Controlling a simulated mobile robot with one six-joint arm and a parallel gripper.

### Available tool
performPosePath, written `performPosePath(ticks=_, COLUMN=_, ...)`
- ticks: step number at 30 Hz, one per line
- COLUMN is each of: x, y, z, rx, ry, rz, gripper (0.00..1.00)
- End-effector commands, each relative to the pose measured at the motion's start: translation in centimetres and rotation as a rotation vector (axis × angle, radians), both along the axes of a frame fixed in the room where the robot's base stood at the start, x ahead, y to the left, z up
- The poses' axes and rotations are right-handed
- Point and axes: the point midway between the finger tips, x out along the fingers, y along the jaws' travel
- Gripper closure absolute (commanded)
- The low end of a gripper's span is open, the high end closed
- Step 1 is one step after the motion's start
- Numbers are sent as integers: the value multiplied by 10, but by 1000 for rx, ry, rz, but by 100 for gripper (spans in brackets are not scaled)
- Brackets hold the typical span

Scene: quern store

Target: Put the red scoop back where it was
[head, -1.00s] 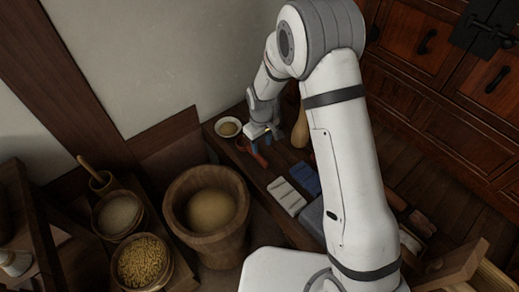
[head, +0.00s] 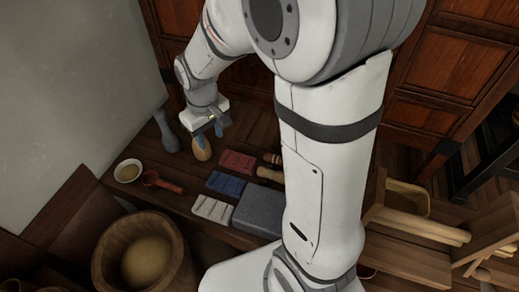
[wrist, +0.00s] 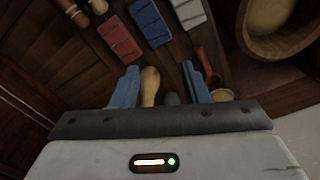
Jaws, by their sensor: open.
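The red scoop (head: 162,182) lies on the dark wooden bench (head: 185,205), just right of a small white bowl (head: 128,171). The scoop also shows in the wrist view (wrist: 206,64), beyond the right finger. My gripper (head: 208,134) is open and empty, away from the scoop, toward the bench's far side. In the head view its fingers appear over a tan wooden bottle (head: 202,151). In the wrist view that bottle (wrist: 149,84) shows between the blue fingers (wrist: 160,70), with no visible grip on it.
A grey-blue vase (head: 167,133) stands left of the bottle. Red (head: 237,162), blue (head: 225,183) and white (head: 212,208) slabs and a grey block (head: 258,211) occupy the bench's middle. A large wooden tub (head: 105,262) stands in front. Bare bench shows around the scoop.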

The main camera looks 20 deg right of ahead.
Motion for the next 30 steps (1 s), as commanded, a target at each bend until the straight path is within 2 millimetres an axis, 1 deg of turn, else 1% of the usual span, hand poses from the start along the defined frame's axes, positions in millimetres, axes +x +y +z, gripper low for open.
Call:
performPosePath(ticks=1, x=-16, y=-17, z=15, rx=4, ry=-15, rz=-53, gripper=59)
performPosePath(ticks=3, x=-39, y=-37, z=30, rx=8, ry=-26, rz=-125, gripper=59)
performPosePath(ticks=6, x=-73, y=-61, z=45, rx=13, ry=-39, rz=-220, gripper=59)
performPosePath(ticks=9, x=-102, y=-77, z=53, rx=17, ry=-50, rz=-299, gripper=59)
performPosePath(ticks=12, x=-123, y=-87, z=56, rx=19, ry=-56, rz=-356, gripper=59)
performPosePath(ticks=13, x=-128, y=-89, z=56, rx=20, ry=-58, rz=-368, gripper=59)
performPosePath(ticks=14, x=-131, y=-84, z=57, rx=21, ry=-59, rz=-378, gripper=59)
performPosePath(ticks=15, x=-135, y=-83, z=57, rx=21, ry=-61, rz=-386, gripper=59)
performPosePath(ticks=18, x=-139, y=-84, z=57, rx=21, ry=-60, rz=-398, gripper=59)
performPosePath(ticks=28, x=-139, y=-85, z=57, rx=21, ry=-60, rz=-398, gripper=59)
performPosePath(ticks=29, x=-139, y=-85, z=59, rx=21, ry=-60, rz=-398, gripper=59)
performPosePath(ticks=30, x=-139, y=-85, z=65, rx=21, ry=-62, rz=-398, gripper=59)
